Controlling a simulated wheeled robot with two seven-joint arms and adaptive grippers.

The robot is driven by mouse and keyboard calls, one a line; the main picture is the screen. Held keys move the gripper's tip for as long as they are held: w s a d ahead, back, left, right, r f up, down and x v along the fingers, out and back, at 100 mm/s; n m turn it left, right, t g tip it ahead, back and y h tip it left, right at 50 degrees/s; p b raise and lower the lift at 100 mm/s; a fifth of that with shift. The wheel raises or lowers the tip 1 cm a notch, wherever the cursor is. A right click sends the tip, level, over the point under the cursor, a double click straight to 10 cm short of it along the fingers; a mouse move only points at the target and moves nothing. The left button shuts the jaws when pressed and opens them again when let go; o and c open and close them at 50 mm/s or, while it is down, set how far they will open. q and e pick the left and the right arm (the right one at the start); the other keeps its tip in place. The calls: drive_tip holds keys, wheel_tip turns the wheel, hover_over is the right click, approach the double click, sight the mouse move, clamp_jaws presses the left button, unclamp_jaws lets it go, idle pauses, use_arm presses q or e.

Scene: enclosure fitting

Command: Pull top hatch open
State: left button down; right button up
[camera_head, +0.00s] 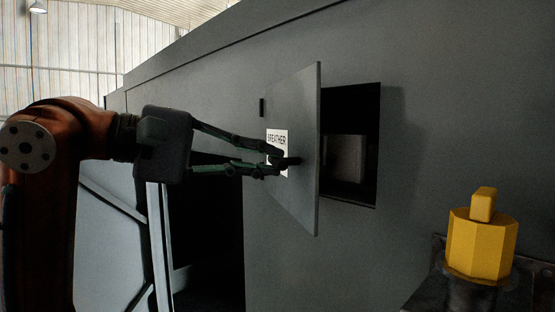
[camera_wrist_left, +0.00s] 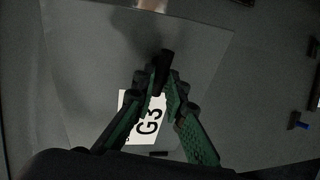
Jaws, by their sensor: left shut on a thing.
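The top hatch (camera_head: 303,190) is a grey flat door standing swung out from the enclosure wall, with a dark opening (camera_head: 350,110) showing to its right. My left gripper (camera_head: 284,162) reaches in from the left and is shut on the dark hatch handle (camera_head: 296,160) at the label. My right gripper is not in view.
A pale box-like part (camera_head: 347,158) sits inside the opening. A larger dark opening (camera_head: 215,240) lies below left in the grey enclosure wall (camera_head: 440,120). A yellow faceted object with a knob (camera_head: 482,243) stands on a dark support at lower right.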

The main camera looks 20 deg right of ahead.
use_arm(q)
drive_tip(key=c, duration=2.4)
unclamp_jaws()
drive_tip(key=shift+w, duration=0.15)
drive_tip(key=o, duration=0.4)
drive_tip(key=shift+w, duration=0.2)
drive_tip(key=shift+o, duration=0.2)
drive_tip(key=shift+s, duration=0.25)
drive_tip(key=v, duration=1.2)
drive_tip(key=shift+c, duration=0.6)
